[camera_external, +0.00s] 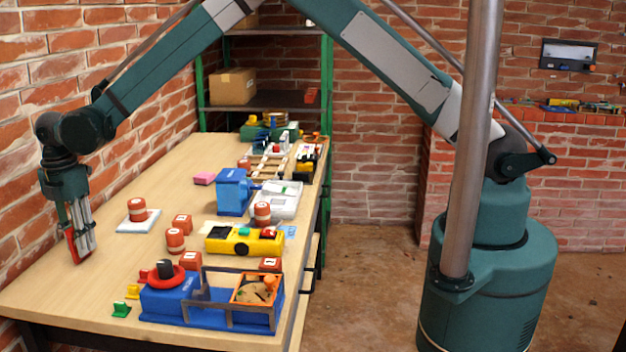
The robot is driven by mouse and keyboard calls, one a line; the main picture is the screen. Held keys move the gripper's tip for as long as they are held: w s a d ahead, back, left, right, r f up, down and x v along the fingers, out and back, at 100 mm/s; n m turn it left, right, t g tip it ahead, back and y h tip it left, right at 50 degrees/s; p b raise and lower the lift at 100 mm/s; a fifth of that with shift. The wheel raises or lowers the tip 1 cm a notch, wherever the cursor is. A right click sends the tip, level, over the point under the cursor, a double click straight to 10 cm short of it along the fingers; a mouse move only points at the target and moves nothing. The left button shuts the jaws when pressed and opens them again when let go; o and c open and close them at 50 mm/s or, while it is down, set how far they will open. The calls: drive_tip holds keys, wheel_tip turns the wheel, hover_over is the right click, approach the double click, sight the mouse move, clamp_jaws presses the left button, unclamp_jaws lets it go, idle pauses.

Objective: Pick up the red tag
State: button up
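My gripper (84,252) points down over the left part of the wooden table, close to the brick wall. A thin red piece, which looks like the red tag (71,246), stands nearly upright at the left side of the fingertips. Its lower end is near or on the table top. The fingers look close together and partly cover it. I cannot tell whether they are shut on the tag or just beside it.
Right of my gripper are a white plate with a red-white cylinder (138,212) and several red cylinders and blocks. A blue tray (205,318), a yellow toy (240,240) and a blue box (233,192) stand further right. Table around the gripper (50,285) is bare.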

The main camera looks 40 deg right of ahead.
drive_tip(key=shift+f, duration=1.1)
drive_tip(key=shift+c, duration=0.4)
clamp_jaws()
